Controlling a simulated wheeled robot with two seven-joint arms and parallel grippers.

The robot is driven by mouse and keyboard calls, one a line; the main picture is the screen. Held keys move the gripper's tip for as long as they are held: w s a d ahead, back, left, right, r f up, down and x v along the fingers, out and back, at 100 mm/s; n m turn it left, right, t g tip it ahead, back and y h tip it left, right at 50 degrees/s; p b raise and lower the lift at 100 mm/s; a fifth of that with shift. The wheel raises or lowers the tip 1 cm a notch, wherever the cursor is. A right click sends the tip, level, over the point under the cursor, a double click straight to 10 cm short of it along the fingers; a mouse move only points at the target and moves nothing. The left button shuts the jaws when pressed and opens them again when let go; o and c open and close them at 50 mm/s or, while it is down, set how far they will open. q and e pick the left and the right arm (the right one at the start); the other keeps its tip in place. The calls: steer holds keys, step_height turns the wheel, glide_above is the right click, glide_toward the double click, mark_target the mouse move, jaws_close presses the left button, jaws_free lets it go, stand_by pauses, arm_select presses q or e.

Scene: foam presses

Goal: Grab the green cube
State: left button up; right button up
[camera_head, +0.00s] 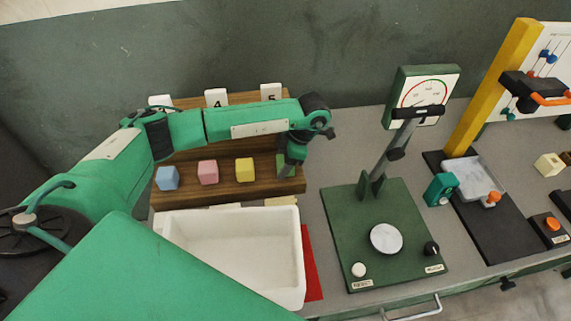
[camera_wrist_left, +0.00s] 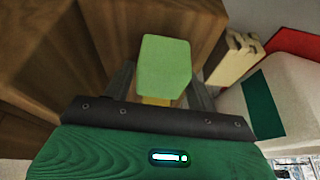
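The green cube (camera_head: 281,161) sits at the right end of the wooden stepped rack (camera_head: 226,193), partly hidden by my left gripper (camera_head: 291,168). In the left wrist view the green cube (camera_wrist_left: 164,67) appears between the two fingers of my left gripper (camera_wrist_left: 161,88). The fingers stand apart, one on each side of it, and look open; I cannot tell whether either touches it. My right gripper is not in view.
Blue (camera_head: 168,178), pink (camera_head: 207,172) and yellow (camera_head: 244,170) cubes sit left of the green one. A white bin (camera_head: 230,290) stands in front, beside a red mat (camera_head: 312,262). A green press (camera_head: 337,226) with a dial stands to the right.

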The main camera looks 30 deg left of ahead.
arm_select(q)
steer(key=c, duration=0.7)
steer(key=shift+o, duration=0.2)
steer(key=shift+r, duration=0.15)
steer(key=shift+r, duration=0.6)
step_height(320, 180, up, 18)
steer(key=b, duration=0.1)
steer(key=shift+r+b, duration=0.25)
steer(key=shift+b, duration=0.1)
